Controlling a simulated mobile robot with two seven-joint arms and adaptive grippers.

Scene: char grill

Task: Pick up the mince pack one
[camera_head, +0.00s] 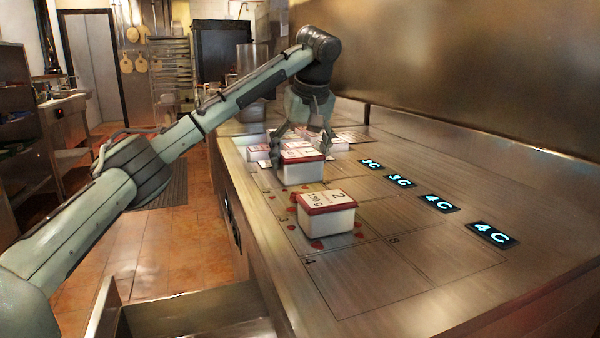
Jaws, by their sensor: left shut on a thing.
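My left gripper (304,143) points down from above and is shut on a white pack with a red-edged lid (300,173), its fingers at the sides of the lid. The label on this pack is partly covered by the fingers, so I cannot read its number. I cannot tell whether it rests on the counter or is slightly above it. A similar pack marked 2 (328,219) stands nearer to me on the steel counter, apart from the gripper. My right gripper is not in view.
More white packs (258,153) stand close behind the held one. Red bits (317,244) lie around the near pack. Lit temperature displays (491,235) line the counter's right side. The marked squares at the front are bare. An open drawer (190,312) juts out at lower left.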

